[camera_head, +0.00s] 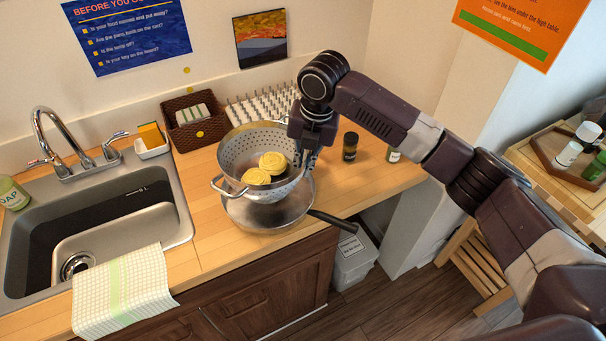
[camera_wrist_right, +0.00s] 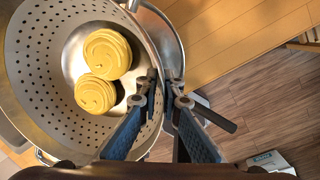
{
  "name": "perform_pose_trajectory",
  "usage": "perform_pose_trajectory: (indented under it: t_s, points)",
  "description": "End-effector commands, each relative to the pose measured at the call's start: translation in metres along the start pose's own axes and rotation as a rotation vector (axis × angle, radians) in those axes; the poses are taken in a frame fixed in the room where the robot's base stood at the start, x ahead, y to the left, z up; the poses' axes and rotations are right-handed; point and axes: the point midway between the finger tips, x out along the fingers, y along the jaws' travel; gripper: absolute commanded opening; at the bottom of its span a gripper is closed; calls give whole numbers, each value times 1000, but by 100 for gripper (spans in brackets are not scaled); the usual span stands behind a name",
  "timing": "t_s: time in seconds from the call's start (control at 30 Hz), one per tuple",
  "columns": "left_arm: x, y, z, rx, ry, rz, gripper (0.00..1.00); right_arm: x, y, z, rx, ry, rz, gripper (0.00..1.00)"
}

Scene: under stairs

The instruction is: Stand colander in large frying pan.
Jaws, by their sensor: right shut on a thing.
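The metal colander (camera_head: 237,157) has small holes and side handles, and holds two yellow nest-shaped pieces (camera_head: 271,163). It is over the large frying pan (camera_head: 262,217) on the wooden counter; I cannot tell whether its base touches the pan. The pan's dark handle (camera_head: 333,221) points to the lower right. My right gripper (camera_head: 304,152) is shut on the colander's right rim. In the right wrist view, the fingers (camera_wrist_right: 164,88) straddle the rim of the colander (camera_wrist_right: 36,75), with part of the frying pan (camera_wrist_right: 160,35) beyond. My left gripper is not in view.
A sink (camera_head: 100,222) with a faucet is on the left, a checked towel (camera_head: 121,288) over its front. A brown basket (camera_head: 183,130) and a spiked rack (camera_head: 250,107) stand behind. A dark jar (camera_head: 350,146) stands right of the colander. The counter's front right is clear.

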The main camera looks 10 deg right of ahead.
Motion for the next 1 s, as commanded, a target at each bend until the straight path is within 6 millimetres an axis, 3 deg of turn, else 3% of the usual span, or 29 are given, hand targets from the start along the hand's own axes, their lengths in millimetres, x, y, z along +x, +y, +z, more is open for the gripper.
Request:
perform_pose_trajectory:
  t_s: [0.17, 0.43, 0.87, 0.9, 1.0]
  points:
    - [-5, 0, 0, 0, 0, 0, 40, 11, -1, -1, 1, 0, 4, 0]
    - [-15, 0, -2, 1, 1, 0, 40, 45, -6, -4, 1, -2, 4, 0]
    - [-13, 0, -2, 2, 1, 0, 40, 52, -7, -4, 1, -2, 4, 0]
    - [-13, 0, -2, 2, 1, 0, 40, 53, -8, -5, 1, 0, 0, 9]
    - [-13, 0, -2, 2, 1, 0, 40, 53, -8, -5, 1, 0, 0, 20]
